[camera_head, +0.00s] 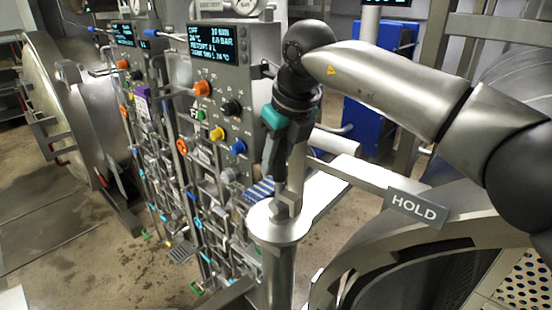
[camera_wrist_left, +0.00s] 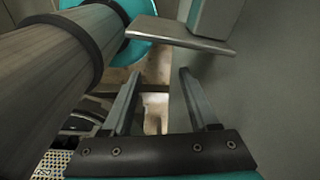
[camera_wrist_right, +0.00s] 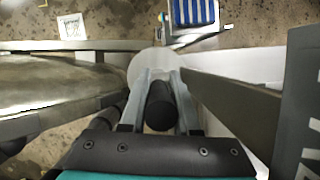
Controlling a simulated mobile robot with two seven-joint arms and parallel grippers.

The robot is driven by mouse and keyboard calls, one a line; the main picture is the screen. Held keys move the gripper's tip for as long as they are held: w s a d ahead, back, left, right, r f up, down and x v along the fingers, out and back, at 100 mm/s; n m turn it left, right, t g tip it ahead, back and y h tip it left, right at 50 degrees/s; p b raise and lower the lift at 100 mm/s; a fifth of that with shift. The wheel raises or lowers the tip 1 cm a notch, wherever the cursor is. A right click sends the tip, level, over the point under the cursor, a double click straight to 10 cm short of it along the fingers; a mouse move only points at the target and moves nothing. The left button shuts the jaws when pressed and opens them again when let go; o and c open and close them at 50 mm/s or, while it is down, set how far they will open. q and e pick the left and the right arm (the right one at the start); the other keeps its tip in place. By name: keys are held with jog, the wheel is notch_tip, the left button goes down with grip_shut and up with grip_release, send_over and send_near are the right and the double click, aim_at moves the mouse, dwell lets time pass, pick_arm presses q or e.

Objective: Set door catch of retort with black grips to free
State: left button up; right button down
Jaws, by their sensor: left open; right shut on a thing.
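My right gripper (camera_head: 287,185) points down at the top of a metal post (camera_head: 280,225) beside a round retort mouth (camera_head: 400,260). In the right wrist view, my right gripper (camera_wrist_right: 160,95) is shut on a black cylindrical grip (camera_wrist_right: 160,108), one finger on each side. A flat bar (camera_wrist_right: 235,105) shows close to the right of the grip. A grey HOLD sign (camera_head: 417,207) sits on the bar's right end in the head view. My left gripper (camera_wrist_left: 165,105) shows only in the left wrist view, open and empty. The lower part of the grip is hidden.
A valve and control panel (camera_head: 215,110) with coloured knobs stands left of the post. Another retort with an open round door (camera_head: 55,110) is at the far left. A blue cabinet (camera_head: 370,90) stands behind. Floor is clear at the lower left.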

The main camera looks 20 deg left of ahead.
jog(key=c, duration=1)
grip_release()
jog(key=o, duration=0.3)
jog(key=shift+a, duration=0.15)
pick_arm(q)
jog(key=shift+s+a, duration=0.3)
pick_arm(e)
jog(key=shift+o, duration=0.2)
pick_arm(q)
jog(key=shift+f, duration=0.1)
pick_arm(e)
jog(key=shift+r, duration=0.1)
jog(key=shift+d+r, duration=0.2)
jog(key=shift+r, duration=0.1)
pick_arm(q)
notch_tip(320, 180, down, 2)
jog(key=b, duration=0.2)
jog(key=shift+f+b, duration=0.25)
jog(key=shift+b, duration=0.05)
pick_arm(e)
jog(key=v, duration=1.4)
jog(key=shift+r, duration=0.25)
